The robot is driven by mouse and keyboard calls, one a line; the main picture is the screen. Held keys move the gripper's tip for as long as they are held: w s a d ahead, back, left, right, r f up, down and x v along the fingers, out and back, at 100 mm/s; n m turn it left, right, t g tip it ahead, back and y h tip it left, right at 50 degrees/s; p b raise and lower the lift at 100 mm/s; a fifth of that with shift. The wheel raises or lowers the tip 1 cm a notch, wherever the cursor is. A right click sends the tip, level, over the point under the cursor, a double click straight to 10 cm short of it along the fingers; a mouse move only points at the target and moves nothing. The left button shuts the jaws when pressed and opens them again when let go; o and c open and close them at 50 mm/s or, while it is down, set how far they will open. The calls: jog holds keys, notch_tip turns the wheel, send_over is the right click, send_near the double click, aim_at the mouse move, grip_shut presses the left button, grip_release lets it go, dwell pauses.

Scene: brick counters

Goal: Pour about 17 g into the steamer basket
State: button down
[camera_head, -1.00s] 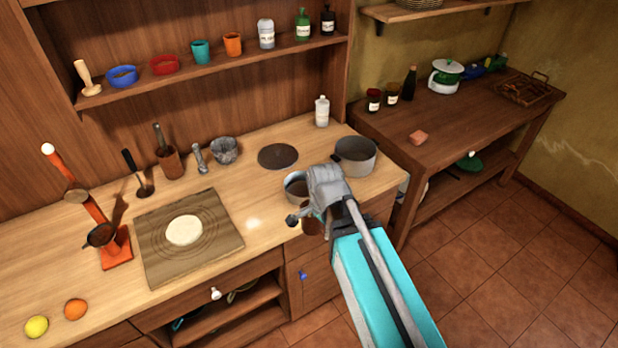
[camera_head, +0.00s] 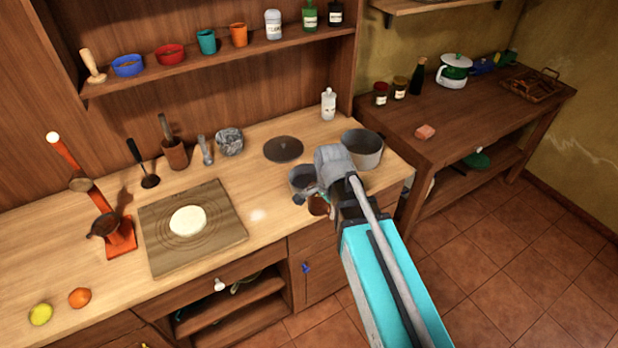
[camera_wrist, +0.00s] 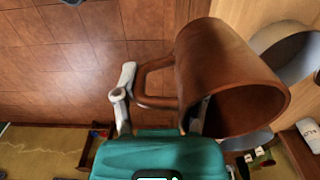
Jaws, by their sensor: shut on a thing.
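A brown mug (camera_wrist: 225,62) with a loop handle is held by my gripper (camera_wrist: 158,103), whose fingers are at the handle side. The mug's mouth faces the lower right in the wrist view, and no contents show inside. In the head view the mug (camera_head: 319,206) is partly hidden below my gripper (camera_head: 312,194), at the counter's front edge. A grey round vessel (camera_head: 299,178) stands just behind my gripper, partly covered by it. A larger grey pot (camera_head: 365,150) stands to its right. I cannot tell which of these is the steamer basket.
A board with dough (camera_head: 188,221) is to the left. A small pale patch (camera_head: 258,215) is on the counter between board and gripper.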

jog(key=w+d+f+b, duration=0.1)
jog(key=w, duration=0.7)
jog(key=w+d+f+b, duration=0.1)
jog(key=w+f+b, duration=0.1)
jog(key=w, duration=0.6)
jog(key=w+d+f+b, duration=0.1)
jog(key=w+d, duration=0.1)
jog(key=w, duration=0.7)
jog(key=shift+f, duration=0.4)
jog(key=shift+s+f+b, duration=0.2)
jog(key=shift+f+b, duration=0.15)
jog(key=shift+b, duration=0.25)
jog(key=shift+a+r, duration=0.1)
jog(key=shift+r, duration=0.05)
